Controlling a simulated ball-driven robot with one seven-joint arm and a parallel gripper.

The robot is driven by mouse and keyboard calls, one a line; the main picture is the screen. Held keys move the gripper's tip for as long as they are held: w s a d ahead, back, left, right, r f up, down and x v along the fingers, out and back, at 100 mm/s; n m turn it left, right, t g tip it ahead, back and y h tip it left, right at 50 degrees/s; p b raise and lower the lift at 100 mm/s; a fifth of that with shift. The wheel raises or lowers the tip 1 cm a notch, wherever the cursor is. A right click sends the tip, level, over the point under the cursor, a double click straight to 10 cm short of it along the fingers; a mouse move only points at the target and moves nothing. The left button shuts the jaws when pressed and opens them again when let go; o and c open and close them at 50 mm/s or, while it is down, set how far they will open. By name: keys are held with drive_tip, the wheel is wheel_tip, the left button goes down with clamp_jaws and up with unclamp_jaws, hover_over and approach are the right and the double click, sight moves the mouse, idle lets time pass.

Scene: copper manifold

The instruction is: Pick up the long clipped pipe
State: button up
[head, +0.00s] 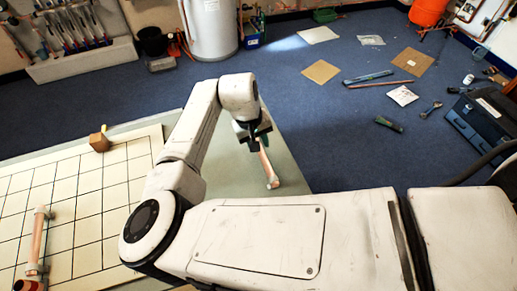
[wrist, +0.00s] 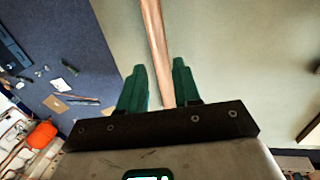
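A copper pipe (head: 264,163) lies along the grey-green table top, with a pale clip or fitting (head: 272,183) at its near end. In the wrist view the pipe (wrist: 154,35) runs from the top edge down between my green fingers. My gripper (head: 255,138) is over the pipe's far part and hides it there. In the wrist view my gripper (wrist: 159,66) is open, with the pipe between the fingers and a clearer gap on the left. I cannot tell whether a finger touches it. The pipe's far end is hidden.
A gridded board (head: 100,190) covers the table's left. Blue carpet lies beyond the table, with scattered tools, cardboard (head: 320,72) and a dark toolbox (head: 485,120).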

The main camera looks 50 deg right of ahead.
sight(261, 152)
drive_tip(key=shift+s+d+f+p, duration=0.1)
drive_tip(key=shift+d+f+p, duration=0.1)
drive_tip(key=shift+f, duration=0.8)
drive_tip(key=shift+s+d+f+p, duration=0.1)
drive_tip(key=shift+f+p, duration=0.05)
drive_tip(key=shift+f, duration=0.8)
drive_tip(key=shift+s+d+f+p, duration=0.1)
drive_tip(key=shift+f+p, duration=0.1)
drive_tip(key=shift+f, duration=0.8)
drive_tip(key=shift+c, duration=0.2)
clamp_jaws()
